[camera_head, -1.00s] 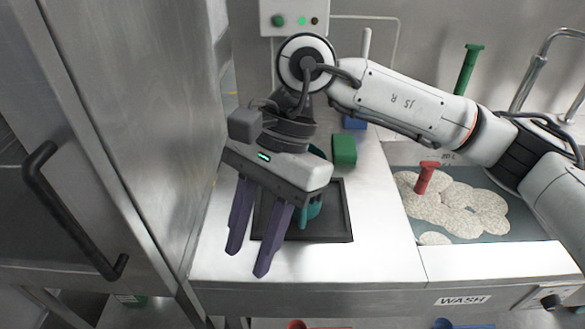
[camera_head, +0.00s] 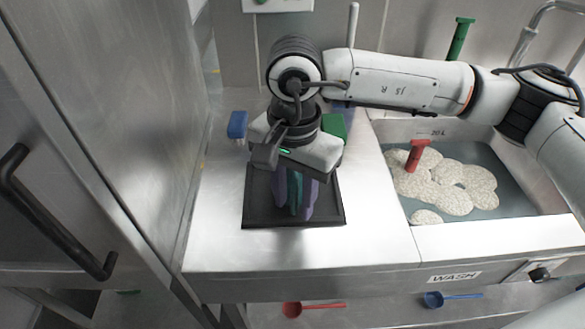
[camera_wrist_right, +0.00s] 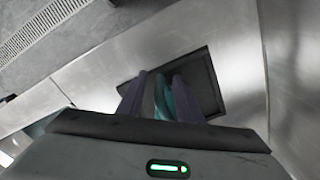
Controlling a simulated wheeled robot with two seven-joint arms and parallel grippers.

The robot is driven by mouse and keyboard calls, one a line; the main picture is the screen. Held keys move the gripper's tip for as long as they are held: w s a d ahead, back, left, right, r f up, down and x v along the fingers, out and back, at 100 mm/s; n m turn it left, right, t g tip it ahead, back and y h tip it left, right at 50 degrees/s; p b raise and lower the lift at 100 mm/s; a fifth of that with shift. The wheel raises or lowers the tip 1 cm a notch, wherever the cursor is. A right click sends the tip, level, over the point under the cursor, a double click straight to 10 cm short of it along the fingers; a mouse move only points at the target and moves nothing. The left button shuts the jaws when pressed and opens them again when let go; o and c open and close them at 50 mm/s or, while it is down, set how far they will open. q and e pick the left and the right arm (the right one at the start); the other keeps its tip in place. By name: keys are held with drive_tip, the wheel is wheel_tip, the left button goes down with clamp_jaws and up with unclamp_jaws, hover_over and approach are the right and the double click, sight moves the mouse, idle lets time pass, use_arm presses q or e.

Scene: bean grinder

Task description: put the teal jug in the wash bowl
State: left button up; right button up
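The teal jug (camera_head: 295,190) stands at the black tray (camera_head: 334,208) on the steel counter, mostly hidden by my right gripper. My right gripper (camera_head: 296,211) points down over the tray, its purple fingers on either side of the jug. In the right wrist view the teal jug (camera_wrist_right: 166,98) shows between the two fingers, with a small gap by the left one, so the gripper looks open around it. The wash bowl (camera_head: 394,130) is the sunken basin to the right, holding grey water and pale foam. My left gripper is out of view.
A red-handled tool (camera_head: 416,154) stands in the foam. A blue object (camera_head: 237,125) and a green block (camera_head: 334,126) are behind my gripper. A green handle (camera_head: 460,40) stands behind the basin. Red (camera_head: 292,309) and blue (camera_head: 434,300) scoops lie below the counter front.

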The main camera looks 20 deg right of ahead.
sight(295, 213)
drive_tip(key=shift+f, duration=1.5)
clamp_jaws()
drive_tip(key=shift+r, duration=0.15)
